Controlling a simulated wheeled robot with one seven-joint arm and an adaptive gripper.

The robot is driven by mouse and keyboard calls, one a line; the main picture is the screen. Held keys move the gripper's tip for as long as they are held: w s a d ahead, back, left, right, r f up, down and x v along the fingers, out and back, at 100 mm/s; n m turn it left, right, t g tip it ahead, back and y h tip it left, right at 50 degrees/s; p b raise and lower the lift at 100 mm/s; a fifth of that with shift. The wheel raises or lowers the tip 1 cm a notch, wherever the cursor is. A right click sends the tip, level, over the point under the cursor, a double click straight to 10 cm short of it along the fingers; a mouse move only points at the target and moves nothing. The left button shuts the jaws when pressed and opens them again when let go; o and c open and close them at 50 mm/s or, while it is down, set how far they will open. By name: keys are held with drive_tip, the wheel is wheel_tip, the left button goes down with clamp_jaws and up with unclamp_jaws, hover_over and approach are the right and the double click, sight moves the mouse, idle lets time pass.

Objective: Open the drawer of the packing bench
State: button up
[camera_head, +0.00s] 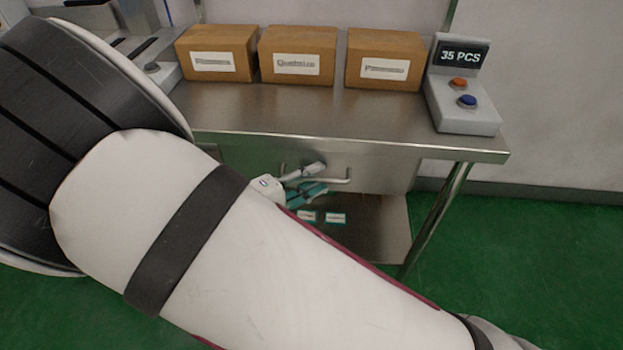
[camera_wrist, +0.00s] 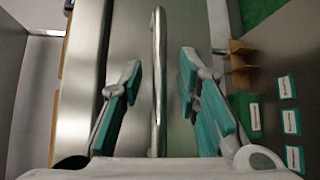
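The packing bench (camera_head: 300,118) is a steel table with a drawer (camera_head: 385,172) under its top. The drawer front appears shut, flush below the bench edge. Its bar handle (camera_head: 340,181) shows in the head view, partly hidden by my gripper (camera_head: 316,180). In the wrist view the handle (camera_wrist: 157,105) runs upright in the picture, between the two teal-padded fingers of my gripper (camera_wrist: 160,72). The fingers are apart, with a visible gap on both sides of the bar. The drawer front (camera_wrist: 172,25) lies behind them.
Three labelled cardboard boxes (camera_head: 297,55) and a counter box (camera_head: 464,105) with buttons, reading 35 PCS, stand on the bench. A lower shelf (camera_head: 375,230) holds small labelled items. A bench leg (camera_head: 436,215) is at right. Green floor (camera_head: 530,250) is clear there.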

clamp_jaws()
